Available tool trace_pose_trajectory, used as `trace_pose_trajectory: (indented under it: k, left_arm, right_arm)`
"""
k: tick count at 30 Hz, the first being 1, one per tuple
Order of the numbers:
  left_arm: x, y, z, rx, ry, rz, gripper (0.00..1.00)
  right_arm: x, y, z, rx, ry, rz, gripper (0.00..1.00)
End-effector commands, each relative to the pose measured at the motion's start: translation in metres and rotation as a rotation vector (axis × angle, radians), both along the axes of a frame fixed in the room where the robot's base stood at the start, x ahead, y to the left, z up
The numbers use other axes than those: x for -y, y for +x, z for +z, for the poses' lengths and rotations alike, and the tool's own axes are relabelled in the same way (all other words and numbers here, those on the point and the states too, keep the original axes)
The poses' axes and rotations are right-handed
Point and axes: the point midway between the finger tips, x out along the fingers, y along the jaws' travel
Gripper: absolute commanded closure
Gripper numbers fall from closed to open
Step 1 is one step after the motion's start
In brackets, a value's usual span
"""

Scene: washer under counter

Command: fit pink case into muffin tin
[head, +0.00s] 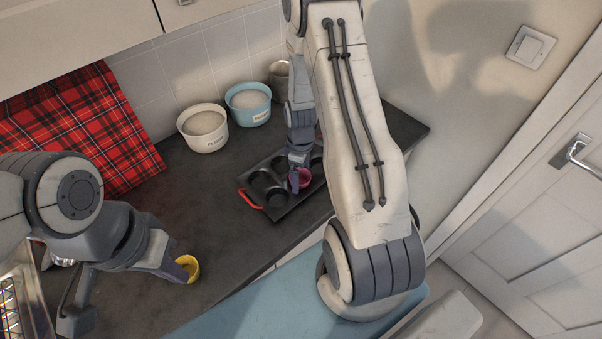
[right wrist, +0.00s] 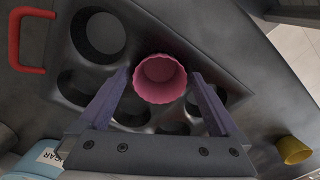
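The pink case (head: 300,179) with a fluted rim is at the dark muffin tin (head: 281,213), over the middle cup of the near row. In the right wrist view the pink case (right wrist: 160,79) is between the fingertips of my right gripper (right wrist: 162,72), which lie close against both sides of its rim. I cannot tell whether its base is inside the cup. The other visible cups are empty. My left gripper (head: 181,266) is low at the counter's front, beside a yellow case (head: 191,269); its fingers partly hide that case, and its grip is unclear.
A white flour bowl (head: 203,139) and a blue sugar bowl (head: 248,113) stand behind the tin. The tin's red handle (head: 250,199) points left. A red tartan cloth (head: 80,130) and a metal rack (head: 12,310) are at left. Counter between the tin and yellow case is clear.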

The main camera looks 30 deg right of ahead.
Motion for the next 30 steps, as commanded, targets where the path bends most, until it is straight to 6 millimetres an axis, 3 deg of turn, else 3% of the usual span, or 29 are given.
trace_pose_trajectory:
  k: [7,11,24,30]
  left_arm:
    - [0.000,0.000,0.005,0.000,0.000,0.000,1.00]
    - [0.000,0.000,-0.004,0.000,0.000,0.000,1.00]
    - [0.000,0.000,-0.025,0.000,0.000,0.004,1.00]
    - [0.000,0.000,-0.028,0.000,0.000,0.004,1.00]
  right_arm:
    - [0.000,0.000,0.006,0.000,0.000,0.000,0.02]
    - [0.000,0.001,0.017,0.005,-0.001,0.000,0.02]
    - [0.001,0.001,0.100,0.005,-0.002,0.000,0.02]
    - [0.001,0.001,0.120,0.002,-0.001,0.000,0.02]
